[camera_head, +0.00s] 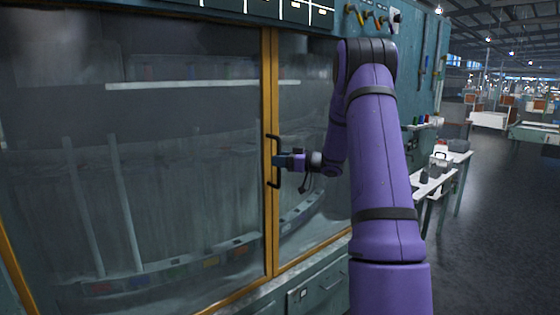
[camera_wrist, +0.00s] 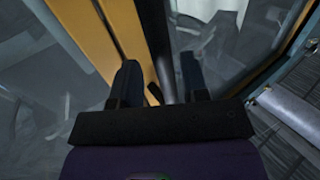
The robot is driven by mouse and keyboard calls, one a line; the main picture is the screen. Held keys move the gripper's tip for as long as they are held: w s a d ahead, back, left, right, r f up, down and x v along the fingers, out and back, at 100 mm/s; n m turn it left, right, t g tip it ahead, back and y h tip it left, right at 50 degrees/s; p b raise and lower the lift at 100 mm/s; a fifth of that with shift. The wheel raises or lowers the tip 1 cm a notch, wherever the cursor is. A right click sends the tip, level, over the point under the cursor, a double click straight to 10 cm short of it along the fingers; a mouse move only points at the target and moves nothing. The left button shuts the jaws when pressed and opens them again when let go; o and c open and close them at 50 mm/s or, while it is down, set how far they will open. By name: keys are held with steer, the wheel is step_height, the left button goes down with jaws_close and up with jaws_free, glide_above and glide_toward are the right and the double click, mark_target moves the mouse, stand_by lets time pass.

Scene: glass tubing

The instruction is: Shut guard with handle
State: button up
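The guard is a large glass panel (camera_head: 150,190) in a yellow frame (camera_head: 268,80) on the front of a teal cabinet. Its black upright handle (camera_head: 274,185) is fixed on the yellow frame edge. My gripper (camera_head: 279,160) is at the middle of the handle, covering part of it. In the wrist view, the two dark fingers of my gripper (camera_wrist: 161,80) stand apart, with a dark bar (camera_wrist: 155,35), apparently the handle, between them. A gap shows beside the bar, and I cannot tell whether either finger touches it.
A second glass pane (camera_head: 315,150) lies right of the yellow edge. Drawers (camera_head: 315,290) sit below the glass. Pale shelving and tubes show behind it. White tables (camera_head: 435,180) stand at the right, with open dark floor (camera_head: 500,240) beyond my arm.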

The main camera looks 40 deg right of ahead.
steer(key=v, duration=1.1)
steer(key=shift+a, duration=0.1)
steer(key=w+a+r+m+t+h, duration=0.1)
steer(key=w+a+r+m+h, duration=0.1)
steer(key=w+a+r+h, duration=0.6)
steer(key=s+a+r+m+g+h, duration=0.2)
steer(key=s+a+r+m+h, duration=0.1)
steer(key=s+a+r+h, duration=0.4)
steer(key=s+a+f+g+y, duration=0.2)
steer(key=s+a+f+g, duration=0.1)
steer(key=s+a, duration=0.8)
steer(key=s+a+f+m+g+y, duration=0.1)
steer(key=s+a+f+g+y, duration=0.2)
steer(key=s+a, duration=0.9)
steer(key=s+f+g, duration=0.1)
steer(key=s+g, duration=0.2)
steer(key=s, duration=0.2)
steer(key=shift+s, duration=0.35)
